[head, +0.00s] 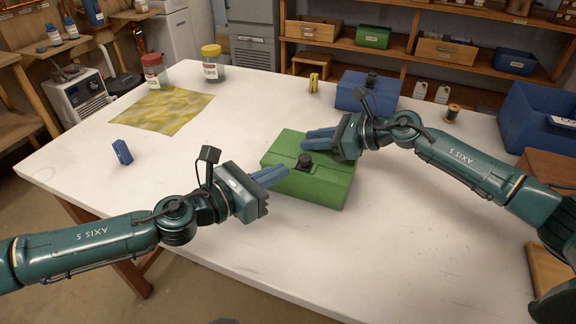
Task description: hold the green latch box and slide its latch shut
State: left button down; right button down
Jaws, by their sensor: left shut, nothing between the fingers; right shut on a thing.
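The green latch box (322,188) stands on the white table with a black knob (305,161) on its top, which looks like the latch. My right gripper (308,136) reaches in from the right at the box's far edge and is shut on the box. Its blue fingers hide part of that edge. My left gripper (287,170) comes in from the left and is shut and empty. Its fingertips point at the knob, a little short of it, over or beside the box's left part. I cannot tell whether they touch the box, nor how far the latch has slid.
A small blue block (122,152), a yellow patterned cloth (165,110) and red-lidded (155,73) and yellow-lidded (213,66) jars lie left. A blue bin (535,125) is right. The front table is clear.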

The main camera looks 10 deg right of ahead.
aim_at(292, 170)
pick_arm(q)
jog(key=shift+x, duration=1.75)
jog(key=shift+w+d, duration=0.35)
jog(key=shift+w, duration=0.2)
jog(key=shift+w+d, duration=0.4)
jog(key=shift+w, duration=0.15)
pick_arm(e)
jog(key=shift+a, duration=0.1)
pick_arm(q)
jog(key=shift+a, duration=0.1)
jog(key=v, duration=1.4)
